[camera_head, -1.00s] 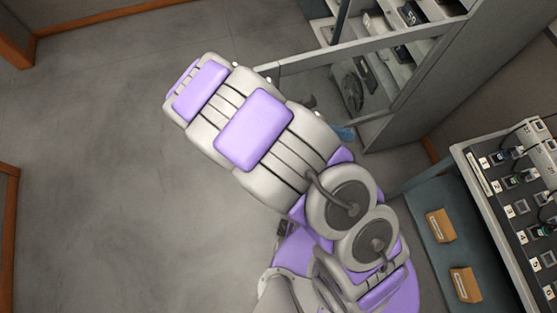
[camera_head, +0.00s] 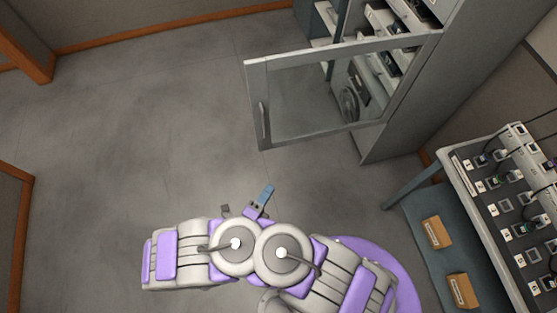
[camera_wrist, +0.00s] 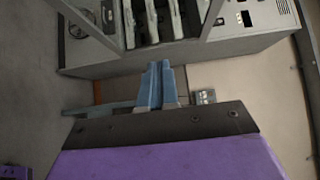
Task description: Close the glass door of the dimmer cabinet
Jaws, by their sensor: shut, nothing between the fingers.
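The glass door (camera_head: 350,48) of the dimmer cabinet (camera_head: 425,85) stands open, swung out to the left over the floor. Its pale frame holds a clear pane, and a handle (camera_head: 263,122) sits near its free left edge. My gripper (camera_head: 266,192) has blue fingers and is below the door in the head view, apart from its lower edge. The fingers are shut and empty. In the wrist view my gripper (camera_wrist: 158,85) points toward the cabinet (camera_wrist: 215,50), whose white modules show at the top. The handle cannot be made out there.
A side table (camera_head: 470,185) with numbered fader units and cables stands at the right. Two cardboard boxes (camera_head: 437,231) lie on its lower shelf. Open grey floor (camera_head: 150,130) spreads left of the door. Wood-trimmed walls (camera_head: 170,35) bound the room at the back and left.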

